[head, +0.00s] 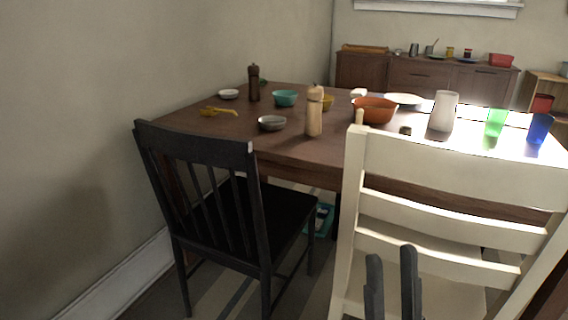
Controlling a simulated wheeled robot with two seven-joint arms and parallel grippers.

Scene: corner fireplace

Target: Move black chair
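The black chair (256,215) stands upright on the floor at the near left side of the table, its slatted back toward me and its seat facing the table. Nothing grips it. My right gripper (391,252) shows at the bottom, right of the middle, as two dark upright fingers with a gap between them. It is open and looks empty. It is right of the black chair and apart from it, in front of the white chair's seat. My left gripper is not in view.
A white chair (455,182) stands close on the right. The brown table (200,125) bears bowls, a pepper mill (253,83), a light mill (314,111), a white vase (443,111) and cups. A wall and baseboard (125,280) bound the left. A teal thing (322,220) lies under the table.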

